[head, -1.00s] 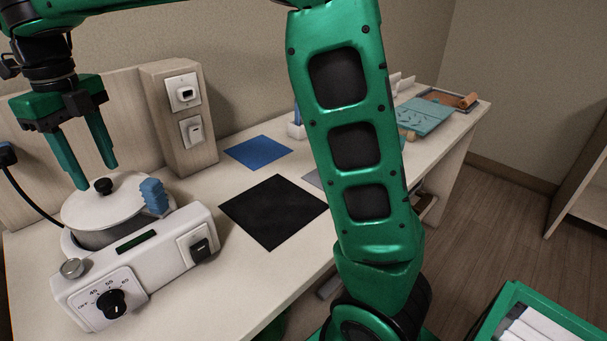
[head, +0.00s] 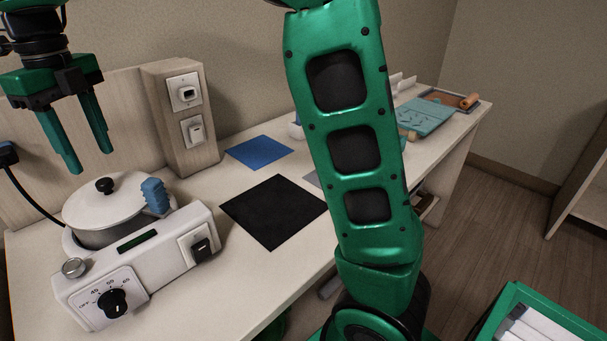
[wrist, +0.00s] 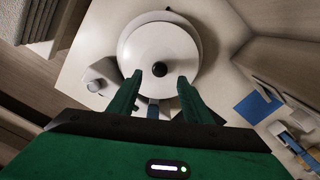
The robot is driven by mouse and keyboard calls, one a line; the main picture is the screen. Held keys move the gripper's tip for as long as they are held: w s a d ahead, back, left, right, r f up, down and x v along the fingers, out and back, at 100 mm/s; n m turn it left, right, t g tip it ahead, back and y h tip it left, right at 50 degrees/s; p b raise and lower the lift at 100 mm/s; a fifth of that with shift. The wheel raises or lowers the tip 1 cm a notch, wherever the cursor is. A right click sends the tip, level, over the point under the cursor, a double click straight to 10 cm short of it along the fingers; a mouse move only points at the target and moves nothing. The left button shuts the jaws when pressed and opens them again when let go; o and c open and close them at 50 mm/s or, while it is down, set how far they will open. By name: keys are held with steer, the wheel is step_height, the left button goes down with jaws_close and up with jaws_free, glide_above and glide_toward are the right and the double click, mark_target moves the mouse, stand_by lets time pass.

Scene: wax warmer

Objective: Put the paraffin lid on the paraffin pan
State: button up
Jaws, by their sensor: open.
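The white paraffin lid (head: 128,195) with a black knob (head: 104,186) sits on the paraffin pan (head: 112,235) in the white warmer (head: 150,250). My gripper (head: 92,162) is open and empty above the lid, with clear space between fingertips and knob. In the wrist view my gripper (wrist: 157,80) has its fingers spread on either side of the black knob (wrist: 159,69), and the lid (wrist: 158,45) fills the round rim. The inside of the pan is hidden.
A blue grip (head: 155,196) sticks up at the pan's right side. A wooden block with switches (head: 182,120) stands behind. A black mat (head: 273,211) and a blue mat (head: 258,152) lie to the right. A black cable (head: 35,198) runs at the left.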

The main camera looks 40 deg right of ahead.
steer(key=shift+r, duration=0.95)
steer(key=shift+r, duration=0.15)
step_height(320, 180, up, 10)
steer(key=shift+r, duration=0.2)
stand_by(0.8)
steer(key=s+d+f+n, duration=0.2)
steer(key=d+f+n, duration=0.15)
steer(key=d, duration=0.65)
steer(key=s+d+f+n, duration=0.3)
steer(key=d+f, duration=0.1)
steer(key=d, duration=0.6)
steer(key=s+d+f+n, duration=0.2)
steer(key=d+f+n, duration=0.2)
steer(key=d, duration=0.5)
steer(key=s+d+f+n, duration=0.2)
steer(key=s+f+n, duration=0.2)
steer(key=s+f, duration=0.2)
steer(key=s+d+f+n, duration=0.3)
steer(key=s+f+n, duration=0.1)
steer(key=s, duration=0.5)
steer(key=s+d+f+n, duration=0.3)
steer(key=s+f+n, duration=0.1)
steer(key=s+f, duration=0.3)
steer(key=shift+s+d+f, duration=0.1)
steer(key=shift+s+f, duration=0.25)
steer(key=shift+s, duration=0.4)
